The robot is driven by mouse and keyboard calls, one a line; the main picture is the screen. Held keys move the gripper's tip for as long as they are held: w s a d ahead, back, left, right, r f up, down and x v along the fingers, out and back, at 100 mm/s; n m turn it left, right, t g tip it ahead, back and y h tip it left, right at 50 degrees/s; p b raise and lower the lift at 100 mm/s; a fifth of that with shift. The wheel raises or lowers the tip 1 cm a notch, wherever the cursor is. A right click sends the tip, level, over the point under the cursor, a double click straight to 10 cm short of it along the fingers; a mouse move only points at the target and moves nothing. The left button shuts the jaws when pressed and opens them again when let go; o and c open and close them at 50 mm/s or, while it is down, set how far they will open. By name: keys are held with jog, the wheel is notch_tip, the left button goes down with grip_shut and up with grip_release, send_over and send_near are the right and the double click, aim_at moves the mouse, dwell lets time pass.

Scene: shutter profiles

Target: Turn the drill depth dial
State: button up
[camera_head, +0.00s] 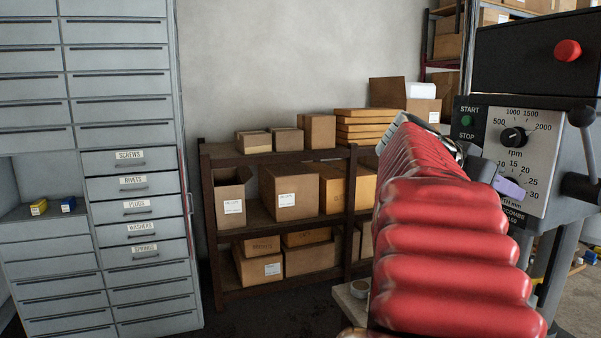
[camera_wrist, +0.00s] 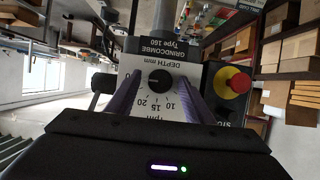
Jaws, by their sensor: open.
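The drill's grey control panel (camera_head: 548,120) is at the right of the head view. The depth dial is hidden there behind my gripper (camera_head: 508,188) and red-sleeved arm. In the wrist view, which is upside down, the dial is a small black round knob (camera_wrist: 160,78) below the words "DEPTH mm", with numbers such as 10, 15 and 20 beside it. My gripper's two purple fingers (camera_wrist: 160,83) are open, one on each side of the knob. I cannot tell whether they touch it. The rpm knob (camera_head: 513,136) sits above the depth scale in the head view.
A red button on yellow (camera_wrist: 238,83) is beside the panel, close to one finger. A black lever (camera_head: 580,185) sticks out at the panel's right. Shelves with cardboard boxes (camera_head: 290,190) and grey drawers (camera_head: 130,185) stand to the left.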

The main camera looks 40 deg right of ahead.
jog(key=shift+c, duration=0.5)
jog(key=shift+d, duration=0.15)
jog(key=c, duration=0.9)
jog(key=shift+c, duration=0.2)
jog(key=shift+n, duration=0.3)
jog(key=n+g, duration=0.1)
jog(key=n, duration=0.1)
jog(key=n+g, duration=0.2)
jog(key=n, duration=0.1)
jog(key=n+g+y, duration=0.1)
jog(key=n+g, duration=0.1)
jog(key=shift+w+f+n, duration=0.3)
jog(key=o, duration=1)
